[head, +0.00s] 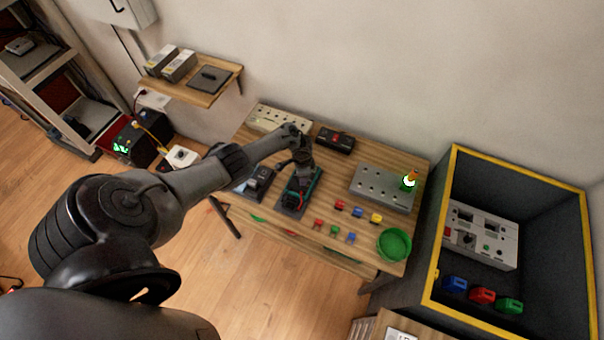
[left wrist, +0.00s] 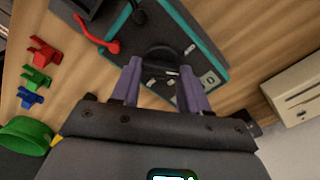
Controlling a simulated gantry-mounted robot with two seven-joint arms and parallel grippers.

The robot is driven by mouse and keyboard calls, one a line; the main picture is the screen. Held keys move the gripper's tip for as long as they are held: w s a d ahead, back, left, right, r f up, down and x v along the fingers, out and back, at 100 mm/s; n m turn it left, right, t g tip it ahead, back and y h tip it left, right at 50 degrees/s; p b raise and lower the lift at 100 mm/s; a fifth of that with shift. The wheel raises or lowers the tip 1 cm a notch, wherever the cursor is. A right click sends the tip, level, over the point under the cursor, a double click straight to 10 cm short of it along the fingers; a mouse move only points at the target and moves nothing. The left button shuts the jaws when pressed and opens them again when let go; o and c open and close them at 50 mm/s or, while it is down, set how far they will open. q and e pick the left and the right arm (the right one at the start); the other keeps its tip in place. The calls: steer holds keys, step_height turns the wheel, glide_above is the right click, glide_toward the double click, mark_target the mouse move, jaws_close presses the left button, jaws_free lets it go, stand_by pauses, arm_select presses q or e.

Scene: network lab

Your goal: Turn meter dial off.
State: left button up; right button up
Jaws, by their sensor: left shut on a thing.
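The meter (head: 313,190) is a dark, flat device with teal edges, lying on the wooden table. In the left wrist view the meter (left wrist: 205,52) shows its dark face, a round black dial (left wrist: 158,52), small white labels and a red lead (left wrist: 102,46). My left gripper (head: 296,190) reaches down over the meter and hides much of it in the head view. In the left wrist view the purple fingers of this gripper (left wrist: 158,72) stand either side of the dial and are shut on it. The dial's exact setting cannot be read. My right gripper is in neither view.
Small coloured connectors (head: 339,205) and a green bowl (head: 381,245) lie right of the meter. A grey socket panel (head: 372,189) stands behind them. Another device (head: 254,183) sits close on the left. A yellow-edged dark cabinet (head: 437,220) stands at the right.

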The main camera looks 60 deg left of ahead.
arm_select(q)
steer(key=n+p, duration=0.1)
steer(key=n, duration=0.3)
steer(key=shift+a+n+p, duration=0.1)
steer(key=shift+n+p, duration=0.3)
steer(key=shift+n, duration=0.8)
steer(key=o, duration=1.1)
steer(key=shift+c, duration=0.2)
